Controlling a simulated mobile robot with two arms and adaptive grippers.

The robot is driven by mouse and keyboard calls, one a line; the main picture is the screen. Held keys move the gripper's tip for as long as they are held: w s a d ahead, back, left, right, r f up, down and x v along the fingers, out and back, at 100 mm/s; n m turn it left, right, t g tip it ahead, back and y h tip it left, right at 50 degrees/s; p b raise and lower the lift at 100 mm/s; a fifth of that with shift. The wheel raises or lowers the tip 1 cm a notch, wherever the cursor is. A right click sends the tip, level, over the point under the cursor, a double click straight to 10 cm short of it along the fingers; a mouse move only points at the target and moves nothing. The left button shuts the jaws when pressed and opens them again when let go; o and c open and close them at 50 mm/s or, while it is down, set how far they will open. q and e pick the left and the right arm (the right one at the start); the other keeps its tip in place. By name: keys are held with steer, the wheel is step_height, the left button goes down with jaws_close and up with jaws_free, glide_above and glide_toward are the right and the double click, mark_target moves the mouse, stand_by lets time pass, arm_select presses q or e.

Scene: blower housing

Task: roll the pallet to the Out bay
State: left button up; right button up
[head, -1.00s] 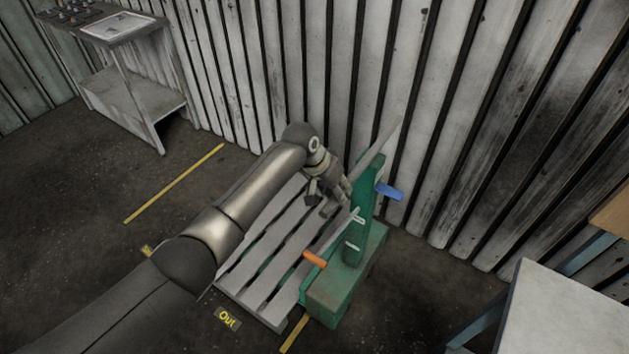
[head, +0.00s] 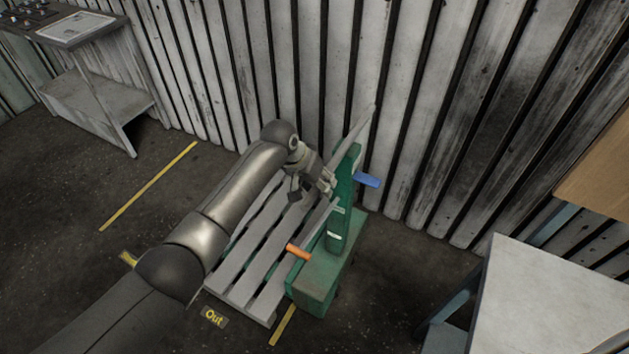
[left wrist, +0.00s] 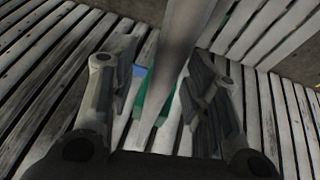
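The pallet (head: 232,270) is grey and slatted and lies on the floor in the head view. A green wheeled frame (head: 325,275) with an upright post, a blue lever (head: 367,180) and an orange lever (head: 298,252) stands at its right end. A long grey bar (head: 360,125) crosses the post. My left gripper (head: 318,185) is at this bar, its far side partly hidden. In the left wrist view the bar (left wrist: 180,45) runs between the spread fingers (left wrist: 163,75), with green and blue showing beside it. The Out sign (head: 214,317) lies on the floor by the pallet's near corner.
Yellow floor lines (head: 150,185) mark the area left of the pallet and below the frame. A plank wall (head: 240,70) stands close behind. A workbench (head: 100,100) is at the back left, and a pale-topped table (head: 545,300) at the right. The floor at the left is open.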

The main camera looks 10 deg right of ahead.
arm_select(q)
steer(key=shift+w+a, duration=0.1)
steer(key=shift+a+r, duration=0.25)
steer(key=shift+r, duration=0.2)
steer(key=v, duration=1.1)
steer(key=shift+s+d+f, duration=0.1)
steer(key=shift+s+f, duration=0.05)
steer(key=shift+s, duration=0.1)
